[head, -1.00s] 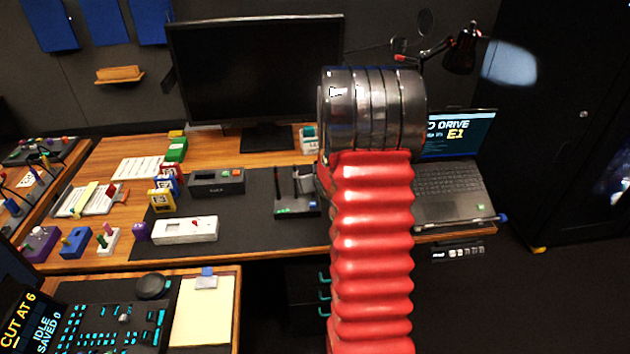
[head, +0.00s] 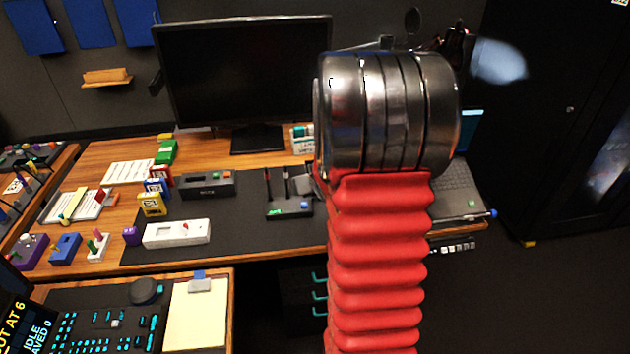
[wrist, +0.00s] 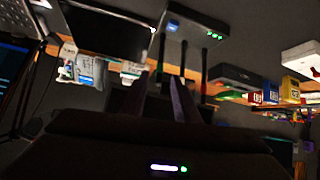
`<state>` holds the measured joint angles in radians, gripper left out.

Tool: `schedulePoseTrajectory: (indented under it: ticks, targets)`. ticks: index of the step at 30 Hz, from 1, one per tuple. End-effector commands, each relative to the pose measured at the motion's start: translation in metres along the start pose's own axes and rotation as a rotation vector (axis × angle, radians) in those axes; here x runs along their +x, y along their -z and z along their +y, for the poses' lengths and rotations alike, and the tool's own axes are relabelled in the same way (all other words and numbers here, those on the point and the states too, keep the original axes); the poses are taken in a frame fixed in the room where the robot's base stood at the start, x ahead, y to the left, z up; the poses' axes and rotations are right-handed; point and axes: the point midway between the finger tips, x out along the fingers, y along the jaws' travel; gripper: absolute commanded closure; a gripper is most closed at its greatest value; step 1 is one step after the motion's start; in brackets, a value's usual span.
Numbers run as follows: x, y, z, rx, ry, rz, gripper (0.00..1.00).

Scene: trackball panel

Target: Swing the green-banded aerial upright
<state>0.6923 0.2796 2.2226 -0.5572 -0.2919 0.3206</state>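A dark box with upright sticks (head: 288,208) stands on the desk mat, left of my arm in the head view. In the wrist view the box (wrist: 192,32) is at the top, with a blue label and green lights. Several dark aerials (wrist: 183,55) extend from its edge towards my fingers. In the head view my arm hides the gripper.
A monitor (head: 245,75) stands behind the mat. A laptop (head: 455,195) is partly hidden by my arm. A grey box (head: 207,186), a white panel (head: 178,233) and coloured blocks (head: 152,203) lie to the left. Bare mat (head: 240,235) lies in front of the aerial box.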

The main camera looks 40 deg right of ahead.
Motion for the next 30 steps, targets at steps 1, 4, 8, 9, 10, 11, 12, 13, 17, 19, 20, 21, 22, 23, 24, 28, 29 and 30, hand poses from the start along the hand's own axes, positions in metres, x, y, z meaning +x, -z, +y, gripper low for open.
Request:
schedulePoseTrajectory:
  ticks: [1, 4, 8, 9, 10, 11, 12, 13, 17, 19, 20, 21, 22, 23, 24, 28, 29, 30]
  targets:
    - [-0.006, 0.001, 0.000, -0.002, -0.001, 0.002, 0.72]
    - [-0.018, 0.000, 0.000, -0.001, -0.001, 0.001, 0.72]
    - [-0.032, 0.000, 0.000, -0.002, -0.001, 0.001, 0.72]
    - [-0.036, 0.000, 0.000, -0.002, 0.000, 0.000, 0.72]
    - [-0.039, 0.000, 0.000, -0.002, 0.000, 0.001, 0.72]
    - [-0.043, 0.000, 0.000, -0.002, -0.001, 0.002, 0.72]
    - [-0.046, 0.000, 0.000, -0.002, 0.000, 0.001, 0.72]
    - [-0.049, 0.000, -0.001, -0.002, 0.000, 0.001, 0.72]
    - [-0.060, 0.000, -0.001, -0.002, 0.001, 0.001, 0.72]
    - [-0.063, 0.000, 0.000, -0.001, 0.000, 0.001, 0.72]
    - [-0.064, -0.001, 0.000, -0.002, 0.000, 0.000, 0.72]
    - [-0.065, -0.001, -0.001, -0.002, 0.000, -0.001, 0.72]
    - [-0.066, -0.001, -0.001, -0.002, 0.000, -0.001, 0.72]
    - [-0.066, -0.001, -0.001, -0.002, 0.000, -0.002, 0.72]
    - [-0.066, -0.001, -0.001, -0.002, 0.000, -0.002, 0.72]
    - [-0.066, -0.001, -0.001, -0.001, 0.001, -0.002, 0.72]
    - [-0.066, -0.001, -0.001, -0.001, 0.001, -0.001, 0.72]
    - [-0.066, -0.001, -0.001, -0.001, 0.001, -0.001, 0.72]
